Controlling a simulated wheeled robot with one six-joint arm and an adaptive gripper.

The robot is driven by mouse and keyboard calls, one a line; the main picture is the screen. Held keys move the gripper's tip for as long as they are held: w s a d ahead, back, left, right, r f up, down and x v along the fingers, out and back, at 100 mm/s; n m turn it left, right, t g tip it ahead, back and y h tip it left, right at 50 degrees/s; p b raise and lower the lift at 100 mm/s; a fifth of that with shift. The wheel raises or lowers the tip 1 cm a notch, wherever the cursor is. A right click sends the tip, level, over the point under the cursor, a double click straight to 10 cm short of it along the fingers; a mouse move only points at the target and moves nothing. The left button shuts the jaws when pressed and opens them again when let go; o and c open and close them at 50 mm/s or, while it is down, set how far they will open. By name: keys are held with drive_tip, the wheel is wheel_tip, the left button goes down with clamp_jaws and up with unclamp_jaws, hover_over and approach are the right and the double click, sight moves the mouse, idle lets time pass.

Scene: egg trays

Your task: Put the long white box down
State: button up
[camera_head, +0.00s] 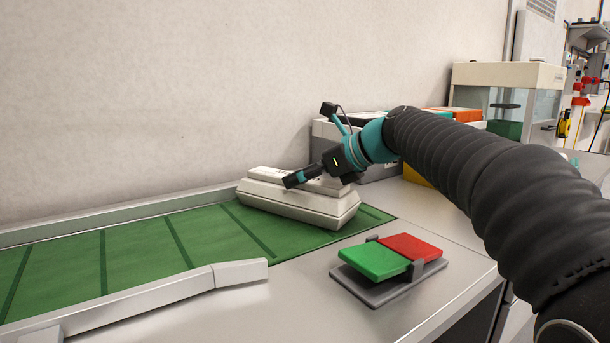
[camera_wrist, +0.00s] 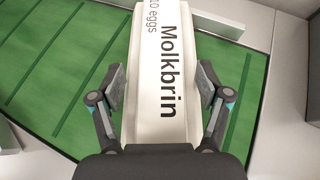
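The long white box (camera_head: 301,203) is an egg carton with sloping sides. It sits level at the far right end of the green belt, and its underside appears at or very close to the belt. In the wrist view its top (camera_wrist: 163,60) reads "Molkbrin" and "10 eggs", running lengthwise away from me. My gripper (camera_head: 294,180) is over the box from above. The far finger is hidden in the head view.
The green belt (camera_head: 140,255) has metal rails along it. A stand with a green and a red button plate (camera_head: 375,260) is on the counter in front. Bins and a glass-sided case (camera_head: 535,95) stand behind my arm. The belt to the left is empty.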

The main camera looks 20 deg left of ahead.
drive_tip(key=shift+r, duration=0.15)
drive_tip(key=shift+d+r, duration=0.15)
drive_tip(key=shift+d, duration=0.1)
drive_tip(key=v, duration=1.1)
drive_tip(key=shift+d+p, duration=0.2)
drive_tip(key=shift+p, duration=0.2)
drive_tip(key=shift+s, duration=0.1)
idle(0.4)
